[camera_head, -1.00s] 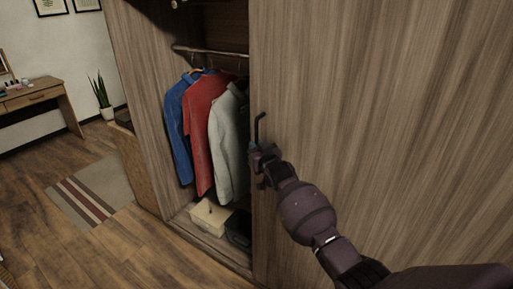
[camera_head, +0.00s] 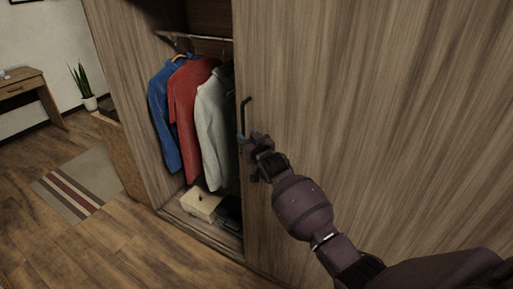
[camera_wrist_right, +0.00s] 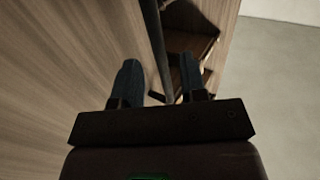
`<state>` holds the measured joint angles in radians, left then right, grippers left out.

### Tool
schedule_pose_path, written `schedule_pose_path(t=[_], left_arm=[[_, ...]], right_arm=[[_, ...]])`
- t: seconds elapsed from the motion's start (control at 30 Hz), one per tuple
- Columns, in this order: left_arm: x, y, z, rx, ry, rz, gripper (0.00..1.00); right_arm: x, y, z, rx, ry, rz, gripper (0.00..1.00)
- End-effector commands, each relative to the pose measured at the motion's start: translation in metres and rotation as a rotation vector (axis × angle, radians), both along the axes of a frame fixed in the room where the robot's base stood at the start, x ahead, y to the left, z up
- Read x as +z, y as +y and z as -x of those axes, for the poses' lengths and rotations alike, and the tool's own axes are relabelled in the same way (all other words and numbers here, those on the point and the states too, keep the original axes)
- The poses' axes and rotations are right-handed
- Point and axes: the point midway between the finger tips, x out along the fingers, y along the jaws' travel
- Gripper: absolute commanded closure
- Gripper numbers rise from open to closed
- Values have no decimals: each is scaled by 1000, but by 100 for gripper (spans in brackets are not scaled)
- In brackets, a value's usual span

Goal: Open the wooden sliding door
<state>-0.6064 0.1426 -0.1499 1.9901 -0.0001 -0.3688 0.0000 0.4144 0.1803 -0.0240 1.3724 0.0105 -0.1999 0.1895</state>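The wooden sliding door (camera_head: 370,90) is the large wood-grained panel on the right in the head view. The wardrobe stands partly open to the left of its edge. A dark vertical bar handle (camera_head: 246,112) is near that edge; it also shows in the right wrist view (camera_wrist_right: 157,45). My right gripper (camera_head: 244,142) is at the handle's lower part. In the wrist view its two fingers (camera_wrist_right: 160,80) are apart, with the bar running between them and a visible gap on each side. My left gripper is not in view.
Blue, red and light grey garments (camera_head: 212,125) hang inside the wardrobe. A pale box (camera_head: 201,204) is on its floor. A striped rug (camera_head: 82,185), a desk (camera_head: 30,88) and a plant (camera_head: 84,85) are at the left. Wooden floor is open in front.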

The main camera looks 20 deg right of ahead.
Motion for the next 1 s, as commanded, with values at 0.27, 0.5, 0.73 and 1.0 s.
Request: schedule_pose_path(t=[0.27,0.5,0.73,1.0], left_arm=[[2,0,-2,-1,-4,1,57],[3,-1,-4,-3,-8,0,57],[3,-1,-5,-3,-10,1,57],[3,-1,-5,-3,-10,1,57]], right_arm=[[0,-3,42,0,0,0,61],[0,-5,65,0,0,0,61],[0,-5,70,0,0,0,61],[0,-5,70,0,0,0,61]])
